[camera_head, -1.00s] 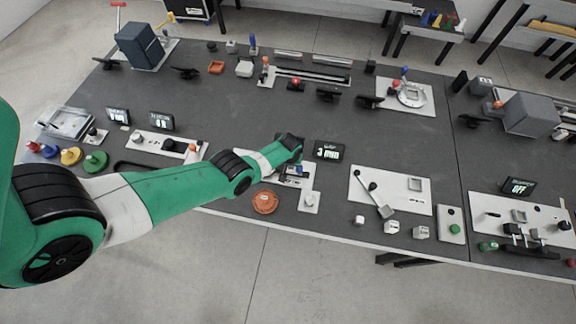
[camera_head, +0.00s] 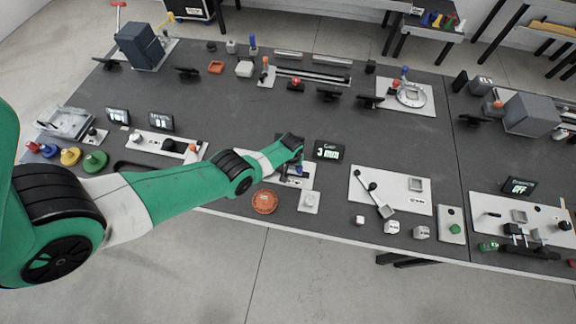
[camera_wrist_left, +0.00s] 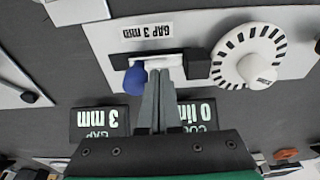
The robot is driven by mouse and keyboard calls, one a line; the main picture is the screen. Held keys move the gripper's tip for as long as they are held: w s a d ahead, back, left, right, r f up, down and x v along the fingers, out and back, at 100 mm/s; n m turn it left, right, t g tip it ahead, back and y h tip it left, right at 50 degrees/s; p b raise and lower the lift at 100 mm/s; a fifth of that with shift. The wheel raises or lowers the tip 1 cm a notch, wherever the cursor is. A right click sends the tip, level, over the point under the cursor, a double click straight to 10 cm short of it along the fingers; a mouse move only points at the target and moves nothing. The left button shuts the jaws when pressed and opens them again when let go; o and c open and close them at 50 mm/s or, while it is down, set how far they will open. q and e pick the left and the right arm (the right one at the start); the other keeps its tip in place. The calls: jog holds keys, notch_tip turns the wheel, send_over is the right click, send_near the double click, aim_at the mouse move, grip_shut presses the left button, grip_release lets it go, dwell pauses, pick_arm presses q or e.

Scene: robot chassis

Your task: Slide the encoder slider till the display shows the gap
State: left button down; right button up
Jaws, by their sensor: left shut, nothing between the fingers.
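The encoder plate (camera_wrist_left: 205,25) fills the upper part of the left wrist view, upside down. The gap display (camera_wrist_left: 100,124) reads 3 mm, also in the head view (camera_head: 328,151). A count display (camera_wrist_left: 195,113) appears to read 0, partly hidden by the gripper. My right gripper is not in view.
An orange round part (camera_head: 264,202) lies near the table's front edge. A plate with a lever (camera_head: 405,190) stands to the right. Several coloured knobs (camera_head: 70,156) are at the left. Bare grey table (camera_head: 400,138) lies beyond the gap display.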

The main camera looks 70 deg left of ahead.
pick_arm(q)
jog(key=shift+w+d, duration=0.1)
jog(key=shift+w, duration=0.1)
dwell(0.5)
jog(key=shift+s, duration=0.15)
jog(key=shift+s+a, duration=0.35)
notch_tip(320, 180, up, 8)
jog(key=p, duration=0.8)
dwell(0.4)
